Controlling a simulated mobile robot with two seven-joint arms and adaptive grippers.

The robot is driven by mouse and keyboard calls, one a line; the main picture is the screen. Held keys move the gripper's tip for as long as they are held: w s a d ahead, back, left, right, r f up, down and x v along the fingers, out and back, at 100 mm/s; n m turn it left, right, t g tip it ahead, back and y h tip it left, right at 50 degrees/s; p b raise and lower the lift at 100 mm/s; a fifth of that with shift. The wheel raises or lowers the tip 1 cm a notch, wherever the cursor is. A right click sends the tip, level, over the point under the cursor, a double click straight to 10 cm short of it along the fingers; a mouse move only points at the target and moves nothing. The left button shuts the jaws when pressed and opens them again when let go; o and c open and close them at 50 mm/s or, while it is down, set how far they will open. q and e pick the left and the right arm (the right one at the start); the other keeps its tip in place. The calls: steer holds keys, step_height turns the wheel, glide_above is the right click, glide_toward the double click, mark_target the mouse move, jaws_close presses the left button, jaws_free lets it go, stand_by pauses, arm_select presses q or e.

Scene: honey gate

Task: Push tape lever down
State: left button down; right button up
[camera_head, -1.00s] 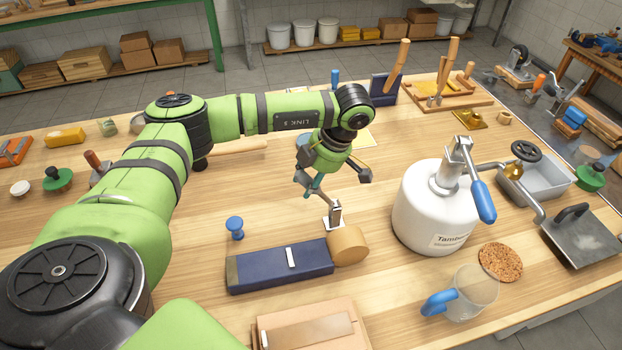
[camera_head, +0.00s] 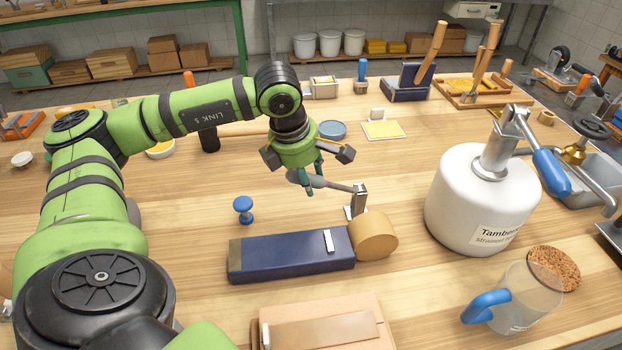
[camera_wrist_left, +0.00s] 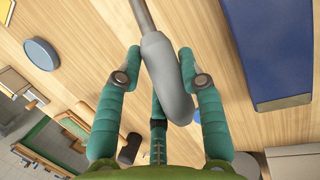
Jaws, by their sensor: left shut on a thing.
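The tape lever has a grey handle (camera_head: 305,178) and a thin metal rod that runs right to a small upright metal bracket (camera_head: 359,199). It lies close to level, above the table. My left gripper (camera_head: 310,182) is shut on the grey handle. In the left wrist view the handle (camera_wrist_left: 166,80) lies between the teal fingers (camera_wrist_left: 158,100), with the rod running up out of the picture. The bracket stands just behind a tan roll (camera_head: 373,238) at the right end of a long dark blue block (camera_head: 290,255). My right gripper is not in view.
A blue knob-shaped piece (camera_head: 243,208) stands left of the lever. A white tank (camera_head: 480,200) with a blue-handled lever stands to the right. A clear mug (camera_head: 515,295) and cork disc (camera_head: 553,268) are at the front right. Bare tabletop lies left of the blue knob.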

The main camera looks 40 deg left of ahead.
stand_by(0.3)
arm_select(q)
steer(key=c, duration=0.7)
jaws_free()
steer(key=shift+f, duration=0.1)
steer(key=shift+c, duration=0.2)
steer(key=v, duration=1.2)
steer(key=shift+s+a, duration=0.2)
